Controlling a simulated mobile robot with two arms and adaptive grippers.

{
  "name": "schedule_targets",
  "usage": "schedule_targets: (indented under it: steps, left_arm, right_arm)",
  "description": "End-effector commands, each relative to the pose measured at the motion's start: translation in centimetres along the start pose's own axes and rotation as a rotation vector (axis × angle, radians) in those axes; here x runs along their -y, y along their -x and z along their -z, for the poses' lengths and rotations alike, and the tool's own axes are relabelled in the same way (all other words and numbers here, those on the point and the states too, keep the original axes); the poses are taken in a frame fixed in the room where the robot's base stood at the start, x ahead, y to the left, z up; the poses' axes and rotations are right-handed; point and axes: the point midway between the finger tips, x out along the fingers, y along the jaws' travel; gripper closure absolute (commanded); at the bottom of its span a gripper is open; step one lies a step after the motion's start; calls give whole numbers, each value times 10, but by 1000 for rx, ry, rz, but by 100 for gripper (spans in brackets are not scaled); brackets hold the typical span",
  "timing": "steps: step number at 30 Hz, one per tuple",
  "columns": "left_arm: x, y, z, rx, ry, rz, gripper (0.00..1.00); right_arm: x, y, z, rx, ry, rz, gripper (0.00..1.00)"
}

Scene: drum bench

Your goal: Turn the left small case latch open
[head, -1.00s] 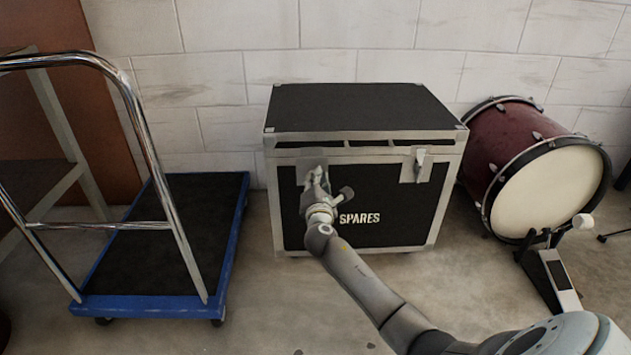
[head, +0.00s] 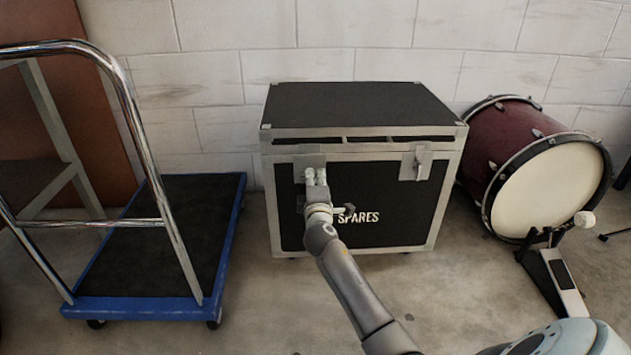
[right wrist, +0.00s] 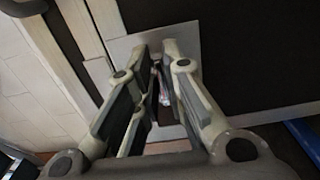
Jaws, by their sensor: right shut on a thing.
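The black case (head: 400,205) with silver edges and the word SPARES stands on the floor against the wall. Its left latch plate (head: 308,161) is on the front, under the lid edge; the plate also shows in the right wrist view (right wrist: 124,45). My right gripper (head: 316,176) is at this plate, shut on the left latch, which is mostly hidden between the fingers (right wrist: 160,85). The right latch (head: 416,163) on the same front stands free, with nothing touching it. My left gripper is not in view.
A blue-edged platform trolley (head: 130,307) with a chrome handle stands to the left. A red bass drum (head: 515,135) with a pedal (head: 562,280) stands to the right. Bare floor lies in front of the case.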

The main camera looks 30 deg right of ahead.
Motion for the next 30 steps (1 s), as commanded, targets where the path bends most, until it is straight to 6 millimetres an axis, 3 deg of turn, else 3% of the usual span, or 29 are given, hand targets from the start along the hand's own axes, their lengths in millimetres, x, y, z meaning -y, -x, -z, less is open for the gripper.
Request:
schedule_targets:
  steps: [16, 17, 21, 30]
  left_arm:
    - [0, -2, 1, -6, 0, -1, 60]
    - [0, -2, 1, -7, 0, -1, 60]
    - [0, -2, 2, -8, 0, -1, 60]
    - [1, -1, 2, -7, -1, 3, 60]
  right_arm:
    - [2, 0, 1, -2, -33, 3, 100]
    - [2, 0, 1, -2, -33, 3, 88]
    - [2, 0, 1, -1, -31, 3, 70]
    - [1, 0, 0, -1, -28, 1, 68]
